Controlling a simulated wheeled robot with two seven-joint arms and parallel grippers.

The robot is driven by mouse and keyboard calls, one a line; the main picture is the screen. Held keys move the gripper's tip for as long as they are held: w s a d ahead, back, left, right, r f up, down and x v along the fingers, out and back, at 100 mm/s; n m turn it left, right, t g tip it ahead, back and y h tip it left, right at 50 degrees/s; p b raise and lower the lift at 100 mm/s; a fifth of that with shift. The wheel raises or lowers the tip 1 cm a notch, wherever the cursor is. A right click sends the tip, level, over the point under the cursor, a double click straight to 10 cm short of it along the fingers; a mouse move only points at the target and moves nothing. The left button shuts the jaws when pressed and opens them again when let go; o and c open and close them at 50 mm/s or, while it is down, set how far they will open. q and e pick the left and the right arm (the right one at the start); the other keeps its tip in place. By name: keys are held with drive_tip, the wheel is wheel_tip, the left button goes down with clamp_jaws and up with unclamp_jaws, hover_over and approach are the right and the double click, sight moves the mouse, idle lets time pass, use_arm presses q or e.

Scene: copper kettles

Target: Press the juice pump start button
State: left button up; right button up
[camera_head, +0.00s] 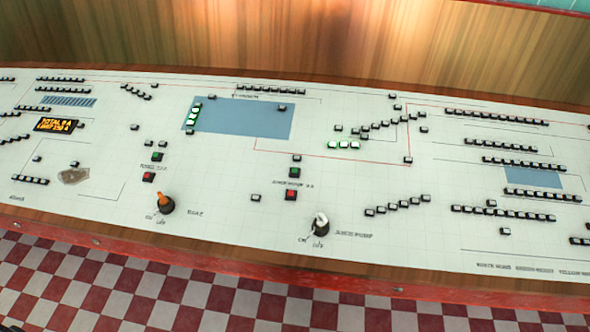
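A white-handled rotary switch (320,223) stands at the front edge of the control panel (230,215), with a label that reads as juice pump to its right and on/off marks at its left. Behind it are a green button (294,172) and a red button (291,195), with a small label between them that I cannot read surely. A second green button (157,157) and red button (149,177) are further left, behind an orange-handled switch (166,203). No button is clearly labelled as the juice pump start. Neither of my grippers is in view.
Many small black-and-white buttons cover the panel, and several glow green (344,145). An amber display (59,125) is at the left. A wooden wall (300,40) rises behind. A red-and-white checked floor (190,295) lies in front of the panel's wooden edge.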

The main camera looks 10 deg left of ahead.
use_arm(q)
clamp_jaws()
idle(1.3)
